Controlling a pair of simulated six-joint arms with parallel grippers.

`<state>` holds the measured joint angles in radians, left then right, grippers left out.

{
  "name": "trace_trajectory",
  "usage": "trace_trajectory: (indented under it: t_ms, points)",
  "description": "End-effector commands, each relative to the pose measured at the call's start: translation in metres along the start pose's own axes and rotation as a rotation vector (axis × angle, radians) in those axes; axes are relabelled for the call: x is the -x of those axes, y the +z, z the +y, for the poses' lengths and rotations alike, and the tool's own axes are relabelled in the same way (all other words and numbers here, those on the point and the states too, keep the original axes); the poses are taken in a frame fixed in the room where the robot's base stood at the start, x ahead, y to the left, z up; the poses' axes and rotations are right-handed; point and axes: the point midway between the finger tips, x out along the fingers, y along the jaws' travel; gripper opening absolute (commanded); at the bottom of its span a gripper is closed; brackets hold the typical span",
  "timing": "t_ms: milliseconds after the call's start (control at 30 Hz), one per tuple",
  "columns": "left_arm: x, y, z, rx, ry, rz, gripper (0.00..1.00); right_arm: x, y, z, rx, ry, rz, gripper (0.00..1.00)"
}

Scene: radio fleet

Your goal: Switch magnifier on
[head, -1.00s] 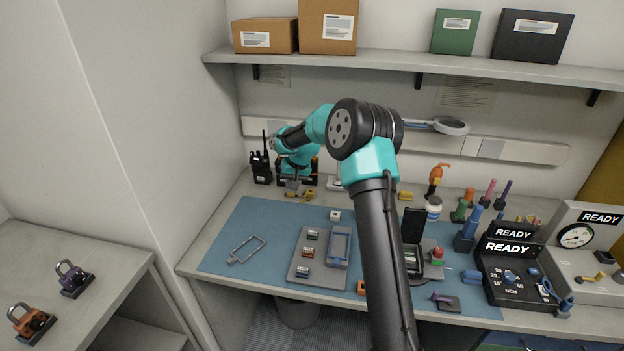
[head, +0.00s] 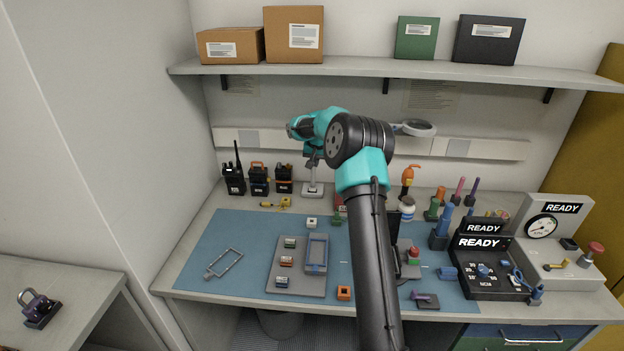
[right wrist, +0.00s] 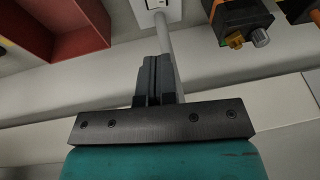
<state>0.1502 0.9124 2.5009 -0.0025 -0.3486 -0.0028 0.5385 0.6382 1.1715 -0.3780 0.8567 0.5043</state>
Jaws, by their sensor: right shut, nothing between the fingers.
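The magnifier has a grey ring head (head: 418,128) raised near the back wall, partly behind my right arm. Its white base (head: 312,190) stands at the back of the bench; the arm between them is mostly hidden. In the right wrist view the base (right wrist: 168,12) shows at the top with a thin post (right wrist: 166,40) rising from it. My right gripper (head: 313,160) is above the base. In the right wrist view its fingers (right wrist: 153,62) are shut and empty, close beside the post; I cannot tell whether they touch it. My left gripper is not in view.
Several radios (head: 258,180) stand just left of the magnifier base. A red bin (right wrist: 75,35) is on its other side. A blue mat (head: 235,240) with trays and small parts covers the bench front. A shelf (head: 390,68) with boxes hangs above.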

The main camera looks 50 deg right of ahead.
Motion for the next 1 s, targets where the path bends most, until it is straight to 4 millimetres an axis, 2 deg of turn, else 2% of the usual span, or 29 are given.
trace_trajectory:
  t_ms: [267,800,1000]
  points:
    - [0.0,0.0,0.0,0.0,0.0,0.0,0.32,-0.029,0.001,0.0,0.001,0.0,-0.003,0.0]
    - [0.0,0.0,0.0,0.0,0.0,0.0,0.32,-0.117,0.006,-0.004,0.001,-0.001,-0.003,0.0]
    - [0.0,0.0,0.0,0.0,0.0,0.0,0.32,-0.134,0.011,-0.008,0.002,0.0,0.0,0.0]
